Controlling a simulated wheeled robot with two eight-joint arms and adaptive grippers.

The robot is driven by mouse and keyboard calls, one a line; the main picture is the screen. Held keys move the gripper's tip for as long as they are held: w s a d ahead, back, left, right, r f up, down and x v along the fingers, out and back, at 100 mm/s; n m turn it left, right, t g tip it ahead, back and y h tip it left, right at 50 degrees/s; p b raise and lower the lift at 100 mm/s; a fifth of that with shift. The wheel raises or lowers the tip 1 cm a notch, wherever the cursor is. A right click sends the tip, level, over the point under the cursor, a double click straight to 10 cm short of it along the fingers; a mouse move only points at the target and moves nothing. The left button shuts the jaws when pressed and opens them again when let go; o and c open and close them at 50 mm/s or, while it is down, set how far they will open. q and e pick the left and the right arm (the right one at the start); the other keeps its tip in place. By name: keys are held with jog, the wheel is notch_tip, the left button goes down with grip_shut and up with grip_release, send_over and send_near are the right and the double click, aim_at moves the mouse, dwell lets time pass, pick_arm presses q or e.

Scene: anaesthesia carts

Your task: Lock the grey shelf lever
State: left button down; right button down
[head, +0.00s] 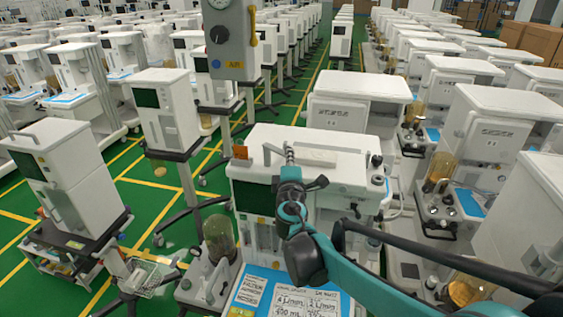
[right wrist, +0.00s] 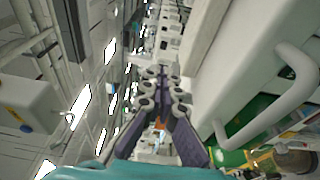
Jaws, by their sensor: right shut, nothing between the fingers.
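My right gripper (head: 289,152) is over the front top edge of the middle anaesthesia cart (head: 330,145). In the right wrist view its dark jointed fingers (right wrist: 164,78) are together, with nothing between them. I cannot pick out the grey shelf lever for certain; my right arm covers part of the cart front. My left gripper is not in view.
A grey box with a gauge and a yellow handle (head: 253,26) hangs behind the cart. A glass canister (head: 219,238) stands at its left. More carts crowd the right side (head: 510,120). Green floor (head: 120,172) shows to the left.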

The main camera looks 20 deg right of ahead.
jog(key=shift+w+d+b, duration=0.2)
jog(key=shift+w+d, duration=0.15)
jog(key=shift+d, duration=0.35)
jog(key=shift+w+d+b, duration=0.2)
jog(key=shift+w+d, duration=0.1)
jog(key=shift+d, duration=0.5)
